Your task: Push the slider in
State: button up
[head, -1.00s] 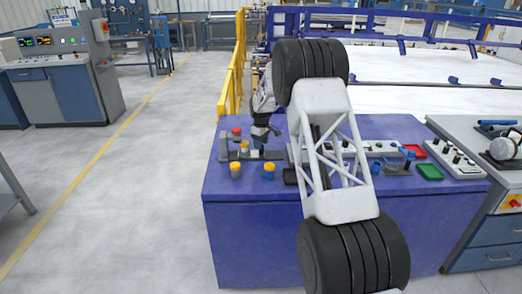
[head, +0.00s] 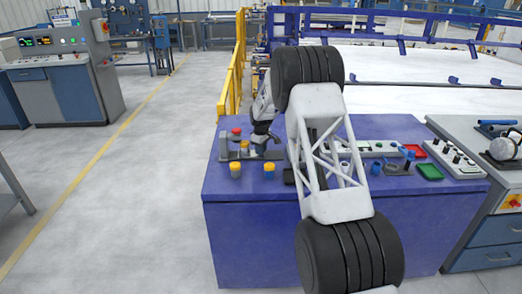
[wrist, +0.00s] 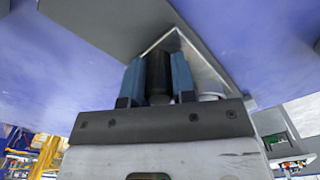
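My gripper (head: 260,141) is at the grey fixture (head: 223,147) on the left part of the blue table. In the wrist view, the blue fingers of my gripper (wrist: 157,80) lie close against both sides of a black cylindrical piece (wrist: 158,72), with no clear gap. I cannot tell for sure whether this piece is the slider. A pale metal plate with an angled edge is behind it, and a small whitish round part (wrist: 209,97) is to the right. In the head view the fingertips are small and the slider is not clearly visible.
A red knob (head: 236,132) and a yellow part (head: 244,147) are on the fixture's left side.

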aim_at(253, 153)
grip_shut()
jog(key=shift+a, duration=2)
jog(key=o, duration=0.8)
grip_release()
jog(key=shift+r, duration=0.1)
notch_tip(253, 153, up, 8)
